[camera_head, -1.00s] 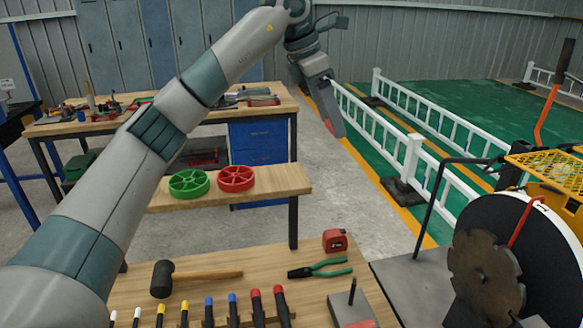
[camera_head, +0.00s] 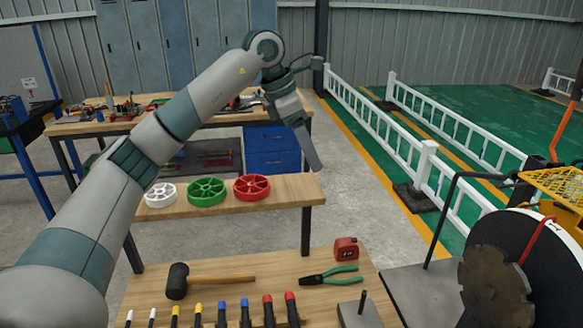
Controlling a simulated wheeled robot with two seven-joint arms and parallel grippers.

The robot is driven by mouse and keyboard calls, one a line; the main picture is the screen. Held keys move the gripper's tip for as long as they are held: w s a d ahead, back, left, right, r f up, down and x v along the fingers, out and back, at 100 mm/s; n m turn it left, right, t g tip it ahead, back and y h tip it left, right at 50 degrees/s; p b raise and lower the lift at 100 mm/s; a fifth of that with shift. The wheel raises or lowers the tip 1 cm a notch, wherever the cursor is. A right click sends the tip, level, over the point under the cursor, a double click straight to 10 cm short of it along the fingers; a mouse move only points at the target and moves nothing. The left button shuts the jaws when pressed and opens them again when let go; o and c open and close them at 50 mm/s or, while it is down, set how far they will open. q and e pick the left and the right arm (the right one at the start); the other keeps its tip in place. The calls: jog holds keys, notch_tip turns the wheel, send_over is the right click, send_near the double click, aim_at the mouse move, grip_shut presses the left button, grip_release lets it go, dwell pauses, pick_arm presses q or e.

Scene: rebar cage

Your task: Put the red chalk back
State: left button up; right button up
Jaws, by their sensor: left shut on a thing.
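My left gripper (camera_head: 311,152) is raised in the upper middle of the head view, pointing down, above the floor past the plank's right end. It is shut on the red chalk, which its fingers hide now; a bit of red showed by the fingers earlier. Two red-topped sticks, a left one (camera_head: 268,307) and a right one (camera_head: 291,306), stand at the right end of a row at the near bench edge. Blue (camera_head: 222,311), yellow (camera_head: 198,313) and white (camera_head: 152,316) ones stand left of them. My right gripper is not in view.
The near bench (camera_head: 240,265) holds a mallet (camera_head: 180,281), green-handled pliers (camera_head: 330,277) and a red tape measure (camera_head: 346,248). Wheels, including a red one (camera_head: 252,187), lie on a plank behind. A disc machine (camera_head: 496,287) stands right.

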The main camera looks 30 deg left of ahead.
pick_arm(q)
jog(key=s+a+f, duration=0.1)
jog(key=s+a+f+p, duration=0.1)
jog(key=a, duration=0.1)
jog(key=shift+f, duration=0.1)
notch_tip(320, 180, down, 3)
jog(key=shift+p, duration=1)
jog(key=shift+f, duration=0.5)
